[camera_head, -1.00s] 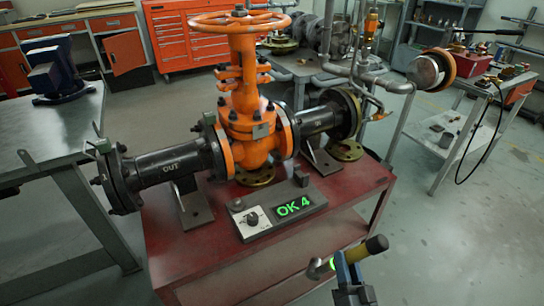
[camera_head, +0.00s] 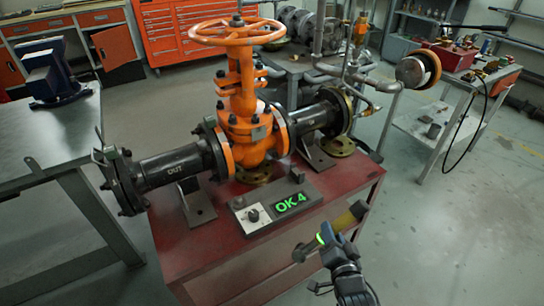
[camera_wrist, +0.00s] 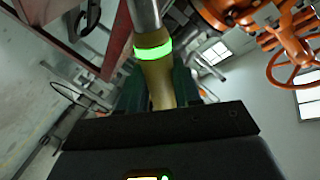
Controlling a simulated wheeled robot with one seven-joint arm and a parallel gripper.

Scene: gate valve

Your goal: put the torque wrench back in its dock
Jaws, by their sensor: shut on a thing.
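The torque wrench has an olive-yellow grip (camera_head: 352,215), a glowing green ring and a grey metal shaft ending at lower left in the head view. My gripper (camera_head: 328,238) is shut on it and holds it tilted near the red bench's front right edge. In the wrist view the wrench's green ring (camera_wrist: 153,51) and olive grip show between my gripper's dark fingers (camera_wrist: 158,90). A grey box (camera_head: 272,205) with a knob and a green "OK 4" display sits on the bench. I cannot tell which part is the dock.
The orange gate valve (camera_head: 247,125) with its handwheel and black flanged pipes stands on the red bench (camera_head: 240,268) behind the box. A grey steel table (camera_head: 50,145) is at left. A trolley (camera_head: 440,125) with a red box is at right. Floor is clear at right.

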